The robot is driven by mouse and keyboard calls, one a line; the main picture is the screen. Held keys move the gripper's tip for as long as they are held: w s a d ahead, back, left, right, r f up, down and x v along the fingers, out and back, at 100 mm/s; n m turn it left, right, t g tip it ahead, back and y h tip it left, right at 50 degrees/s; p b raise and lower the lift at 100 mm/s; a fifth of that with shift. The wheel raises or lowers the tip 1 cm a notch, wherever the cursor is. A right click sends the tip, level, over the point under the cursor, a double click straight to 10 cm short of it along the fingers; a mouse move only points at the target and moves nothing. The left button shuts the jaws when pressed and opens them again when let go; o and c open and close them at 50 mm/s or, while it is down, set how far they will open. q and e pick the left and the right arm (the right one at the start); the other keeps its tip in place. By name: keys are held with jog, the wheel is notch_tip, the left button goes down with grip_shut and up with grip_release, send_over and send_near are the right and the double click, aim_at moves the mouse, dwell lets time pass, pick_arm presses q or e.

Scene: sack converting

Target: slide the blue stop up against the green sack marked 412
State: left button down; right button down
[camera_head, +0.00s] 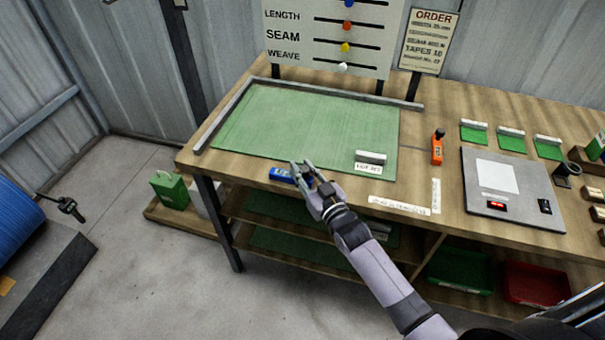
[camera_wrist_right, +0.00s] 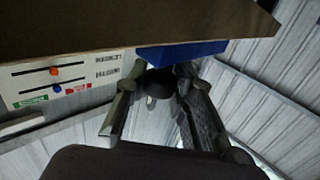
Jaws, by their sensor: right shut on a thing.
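The green sack (camera_head: 306,128) lies flat on the wooden bench, its printed tag (camera_head: 367,169) at the near right corner. The blue stop (camera_head: 281,175) sits at the bench's front edge, just in front of the sack's near edge. I cannot tell whether the two touch. My right gripper (camera_head: 301,176) is shut on the blue stop at its right end. In the right wrist view, the blue stop (camera_wrist_right: 190,50) shows beyond the fingers, below the brown bench edge. The fingers hide part of it. My left gripper is not in view.
A grey rail (camera_head: 330,92) runs behind the sack, and another piece runs along its left. A grey block (camera_head: 371,157) lies on its near right corner. An orange device (camera_head: 437,149) and a grey scale plate (camera_head: 510,187) stand to the right.

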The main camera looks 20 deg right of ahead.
jog(key=shift+w+d, duration=0.3)
jog(key=shift+w, duration=0.1)
jog(key=c, duration=1.3)
grip_release()
jog(key=shift+c, duration=0.2)
jog(key=shift+s, duration=0.1)
jog(key=s+d, duration=0.2)
jog(key=s, duration=0.9)
jog(key=shift+s, duration=0.35)
jog(key=shift+d+f, duration=0.1)
